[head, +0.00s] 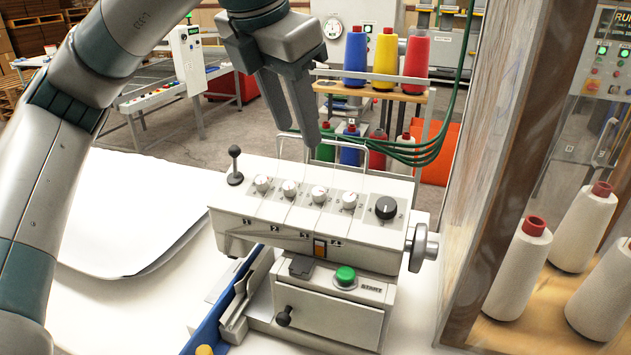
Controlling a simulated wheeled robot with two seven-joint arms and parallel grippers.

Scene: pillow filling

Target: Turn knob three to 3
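A white machine (300,235) stands on the white table, with a row of small white knobs on its sloped top. Labels along its front edge number the positions. Knob three (319,194) is the third small knob from the left; its pointer setting is too small to read. Knob two (289,188) is left of it and knob four (348,200) is right of it. My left gripper (300,138) hangs above and behind the knobs, fingers pointing down with a gap between them. It holds nothing and is apart from the knobs. My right gripper is not in view.
A black lever (235,166) rises at the machine's left end. A black knob (386,207) and side handwheel (422,247) are at its right. Wire guides (367,146) stand behind the knobs. A green start button (345,276) is in front. A framed cabinet (500,140) stands right.

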